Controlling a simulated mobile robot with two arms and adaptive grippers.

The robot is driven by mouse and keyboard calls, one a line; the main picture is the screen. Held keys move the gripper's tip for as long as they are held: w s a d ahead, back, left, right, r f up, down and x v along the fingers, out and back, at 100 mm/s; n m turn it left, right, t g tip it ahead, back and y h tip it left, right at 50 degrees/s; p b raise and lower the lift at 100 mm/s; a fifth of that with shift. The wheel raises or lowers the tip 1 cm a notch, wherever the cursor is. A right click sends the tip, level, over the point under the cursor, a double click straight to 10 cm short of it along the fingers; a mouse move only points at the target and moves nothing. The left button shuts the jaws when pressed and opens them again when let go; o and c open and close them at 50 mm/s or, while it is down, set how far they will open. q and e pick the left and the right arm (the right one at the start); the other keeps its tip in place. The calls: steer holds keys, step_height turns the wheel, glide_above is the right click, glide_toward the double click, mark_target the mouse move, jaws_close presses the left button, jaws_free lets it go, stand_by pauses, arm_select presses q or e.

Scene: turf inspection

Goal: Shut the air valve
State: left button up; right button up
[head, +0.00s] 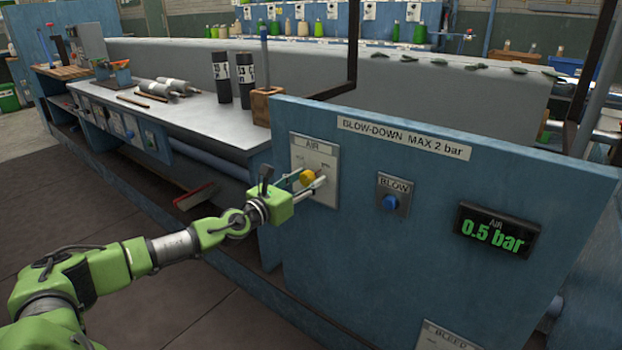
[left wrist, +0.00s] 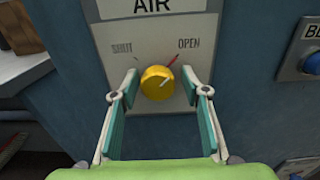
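The air valve is a round yellow knob (head: 307,176) on a pale plate (head: 322,158) marked AIR, fixed to a blue panel. In the left wrist view the knob (left wrist: 157,82) has a pale pointer line angled up and right, towards the red mark by OPEN; SHUT is printed at upper left. My left gripper (head: 301,182) is at the plate. My right gripper is not in view.
A blue BLOW button (head: 390,202) and a display (head: 496,229) reading 0.5 bar are on the same panel (head: 450,270), right of the knob. A grey bench (head: 200,110) with cylinders and tools lies behind left.

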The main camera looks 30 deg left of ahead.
arm_select(q)
steer(key=c, duration=0.7)
